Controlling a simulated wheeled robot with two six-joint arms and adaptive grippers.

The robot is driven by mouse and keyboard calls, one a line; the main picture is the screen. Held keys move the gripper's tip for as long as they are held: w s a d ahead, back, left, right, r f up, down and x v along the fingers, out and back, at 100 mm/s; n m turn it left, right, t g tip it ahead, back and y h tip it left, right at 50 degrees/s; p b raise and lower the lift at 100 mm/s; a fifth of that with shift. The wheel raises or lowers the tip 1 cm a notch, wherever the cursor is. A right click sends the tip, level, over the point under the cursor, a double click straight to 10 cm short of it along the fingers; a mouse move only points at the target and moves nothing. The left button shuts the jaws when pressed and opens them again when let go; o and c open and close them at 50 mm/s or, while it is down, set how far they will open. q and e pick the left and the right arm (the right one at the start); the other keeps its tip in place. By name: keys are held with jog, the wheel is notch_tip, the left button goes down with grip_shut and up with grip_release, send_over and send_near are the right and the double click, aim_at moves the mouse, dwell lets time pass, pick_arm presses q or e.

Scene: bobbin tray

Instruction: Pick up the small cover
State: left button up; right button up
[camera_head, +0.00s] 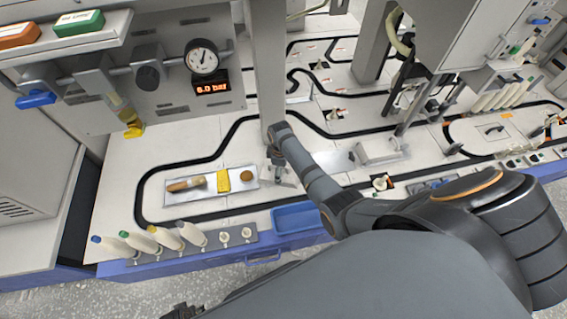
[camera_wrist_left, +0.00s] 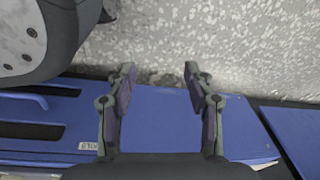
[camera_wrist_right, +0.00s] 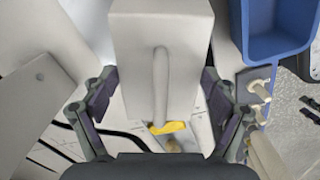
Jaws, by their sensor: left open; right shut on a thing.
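The small cover is a pale block with a bar handle; it fills the middle of the right wrist view (camera_wrist_right: 185,60). My right gripper (camera_wrist_right: 160,85) has its fingers on both sides of it. In the head view the right gripper (camera_head: 277,154) points down at the bench beside a grey post, and the cover (camera_head: 284,177) shows partly below it. I cannot tell whether the cover touches the bench. My left gripper (camera_wrist_left: 160,85) is open and empty, with a blue edge and speckled floor behind it.
A tray (camera_head: 172,198) with a wooden-handled tool, yellow block and round brown piece lies left of the right gripper. A blue bin (camera_head: 297,217) is at the front edge. Another handled cover (camera_head: 380,150) sits further right.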

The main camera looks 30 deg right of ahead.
jog(key=s+a+r+p, duration=0.1)
jog(key=a+r+p, duration=0.1)
jog(key=p, duration=0.1)
jog(key=s+a+r+p, duration=0.1)
jog(key=shift+s+a, duration=0.3)
jog(key=shift+a, duration=0.1)
jog(key=shift+s+a+r+p, duration=0.3)
jog(key=shift+s+a+p, duration=0.35)
jog(key=shift+p, duration=0.45)
pick_arm(q)
jog(key=s+r+p, duration=0.1)
jog(key=s, duration=1)
jog(key=shift+s+a+r, duration=0.3)
jog(key=shift+s+r, duration=0.05)
jog(key=shift+s, duration=0.05)
pick_arm(e)
jog(key=shift+s+a, duration=0.2)
jog(key=shift+a, duration=0.25)
jog(key=shift+s+a, duration=0.2)
jog(key=shift+a, duration=0.25)
pick_arm(q)
jog(key=shift+c, duration=0.5)
